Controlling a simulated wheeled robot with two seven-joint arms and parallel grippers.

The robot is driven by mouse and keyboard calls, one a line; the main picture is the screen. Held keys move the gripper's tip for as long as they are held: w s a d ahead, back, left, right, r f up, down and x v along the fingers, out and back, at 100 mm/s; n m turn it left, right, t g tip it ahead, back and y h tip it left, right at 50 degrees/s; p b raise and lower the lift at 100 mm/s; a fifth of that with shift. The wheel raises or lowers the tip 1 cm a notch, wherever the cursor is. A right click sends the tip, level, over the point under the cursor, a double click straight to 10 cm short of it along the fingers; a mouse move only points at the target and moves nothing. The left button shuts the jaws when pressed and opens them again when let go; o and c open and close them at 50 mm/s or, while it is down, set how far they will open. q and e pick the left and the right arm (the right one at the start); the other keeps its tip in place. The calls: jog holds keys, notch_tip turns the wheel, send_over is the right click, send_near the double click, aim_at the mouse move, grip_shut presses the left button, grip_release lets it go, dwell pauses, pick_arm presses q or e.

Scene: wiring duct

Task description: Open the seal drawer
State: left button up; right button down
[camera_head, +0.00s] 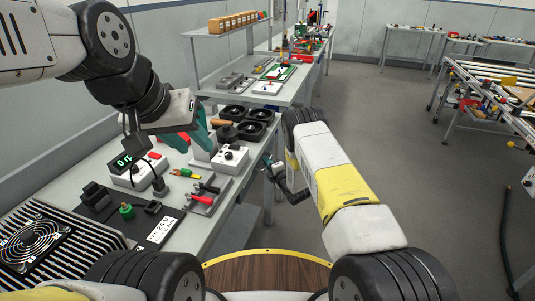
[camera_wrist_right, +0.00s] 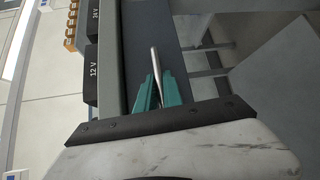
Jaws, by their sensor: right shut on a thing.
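The seal drawer is under the front edge of the long workbench. In the right wrist view its dark grey front (camera_wrist_right: 141,30) faces me, and a thin metal bar handle (camera_wrist_right: 154,66) stands out along it. My right gripper (camera_wrist_right: 156,90) has its teal fingers on both sides of this bar and is shut on it. In the head view my right gripper (camera_head: 270,164) is at the bench's front edge; the drawer there is mostly hidden. I cannot tell how far out the drawer is. My left gripper (camera_head: 190,136) is open above the bench, its teal fingers apart.
The bench (camera_head: 225,205) carries a meter box (camera_head: 137,172), a white knob box (camera_head: 230,157), black fans (camera_head: 250,124), probes and a finned fan unit (camera_head: 45,240). In the right wrist view a 12 V box (camera_wrist_right: 91,74) stands near the edge.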

dwell(0.8)
jog(key=s+d, duration=0.4)
jog(key=d, duration=0.9)
jog(key=s+d, duration=0.5)
jog(key=d, duration=0.9)
jog(key=shift+d, duration=0.15)
jog(key=c, duration=1.5)
grip_release()
jog(key=v, duration=0.7)
jog(key=shift+s+d, duration=0.25)
jog(key=shift+s, duration=0.05)
jog(key=shift+r, duration=0.15)
